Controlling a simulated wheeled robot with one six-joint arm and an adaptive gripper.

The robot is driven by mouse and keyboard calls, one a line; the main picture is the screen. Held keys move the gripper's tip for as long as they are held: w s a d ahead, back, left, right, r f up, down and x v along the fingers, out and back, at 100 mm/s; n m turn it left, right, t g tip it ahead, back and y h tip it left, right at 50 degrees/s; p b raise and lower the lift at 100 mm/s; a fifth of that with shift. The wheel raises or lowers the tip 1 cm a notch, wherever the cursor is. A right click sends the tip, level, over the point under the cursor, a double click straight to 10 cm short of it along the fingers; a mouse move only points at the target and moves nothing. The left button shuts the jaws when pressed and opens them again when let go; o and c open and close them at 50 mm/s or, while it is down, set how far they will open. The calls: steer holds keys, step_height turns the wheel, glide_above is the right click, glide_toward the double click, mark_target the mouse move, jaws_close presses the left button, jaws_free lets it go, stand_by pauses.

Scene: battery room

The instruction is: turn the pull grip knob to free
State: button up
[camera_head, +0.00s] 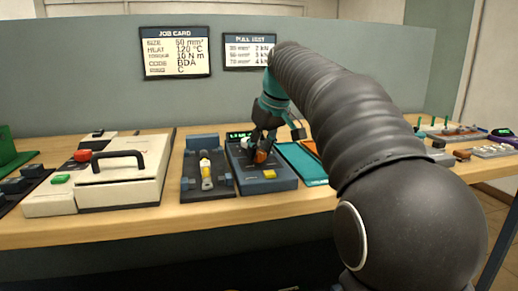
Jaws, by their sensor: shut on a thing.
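The pull tester (282,184) is a dark blue unit on the wooden bench, with a small green-lit display (238,135) at its back and a yellow key at its front. My gripper (261,150) points down over it and is shut on the pull grip knob (262,156), of which an orange part shows between the fingers. My fingers hide most of the knob, so its pointer and markings cannot be read. My arm comes in from the right and covers part of the bench.
Left of the tester stands a dark fixture (191,188) holding a yellow-and-white piece. Further left is a cream press (124,193) with a black handle and a red button. A teal tray (303,163) lies close on the right. Two sign boards hang behind, including the job card (175,53).

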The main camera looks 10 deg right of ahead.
steer(key=shift+d+n+g+y, duration=0.1)
steer(key=shift+n+g+y, duration=0.4)
steer(key=shift+n, duration=1.5)
steer(key=o, duration=1.1)
steer(key=shift+o, duration=0.2)
steer(key=v, duration=1.2)
steer(key=shift+w+d, duration=0.1)
